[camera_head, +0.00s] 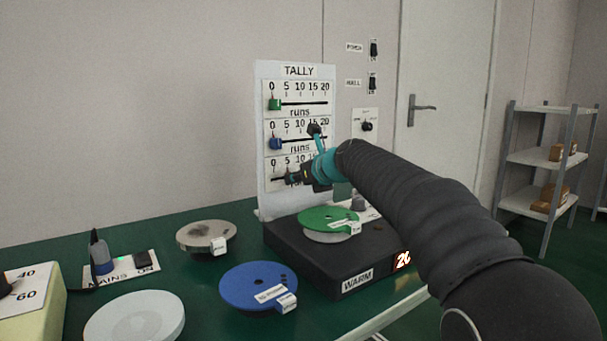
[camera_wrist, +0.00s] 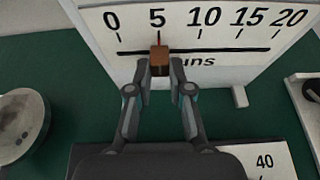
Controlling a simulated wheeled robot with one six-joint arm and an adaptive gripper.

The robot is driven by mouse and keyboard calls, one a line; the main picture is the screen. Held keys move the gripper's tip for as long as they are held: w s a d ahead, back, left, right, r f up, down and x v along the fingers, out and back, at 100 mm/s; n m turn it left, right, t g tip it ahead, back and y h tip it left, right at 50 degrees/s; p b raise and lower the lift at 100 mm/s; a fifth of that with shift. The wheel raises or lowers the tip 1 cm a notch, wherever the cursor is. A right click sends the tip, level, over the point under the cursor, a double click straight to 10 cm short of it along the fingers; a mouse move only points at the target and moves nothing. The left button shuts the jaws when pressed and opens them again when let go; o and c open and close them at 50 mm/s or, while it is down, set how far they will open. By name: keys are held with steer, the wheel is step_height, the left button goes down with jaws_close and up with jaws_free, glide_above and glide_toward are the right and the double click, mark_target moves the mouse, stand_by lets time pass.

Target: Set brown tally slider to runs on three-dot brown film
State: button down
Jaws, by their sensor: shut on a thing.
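The white tally board (camera_head: 297,71) stands upright at the back of the green table and has three slider rows marked 0 to 20. The brown slider (camera_wrist: 160,61) is on the lowest row, its red pointer at the 5 mark in the wrist view. My gripper (camera_wrist: 160,72) is shut on the brown slider, one finger on each side. In the head view my gripper (camera_head: 290,178) covers much of that row. The green slider (camera_head: 274,104) and blue slider (camera_head: 275,143) sit at 0. I cannot make out a three-dot brown film in either view.
A green disc (camera_head: 316,216) lies on the black warming plate (camera_head: 290,245). A blue disc (camera_head: 243,282), a grey disc (camera_head: 198,234) and a white disc (camera_head: 135,320) lie on the table. The mains switch panel (camera_head: 140,265) is at left. Wall switches (camera_head: 373,50) are behind.

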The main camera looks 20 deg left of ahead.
steer(key=c, duration=1)
jaws_free()
steer(key=shift+c, duration=0.2)
steer(key=shift+d, duration=0.1)
steer(key=v, duration=1.2)
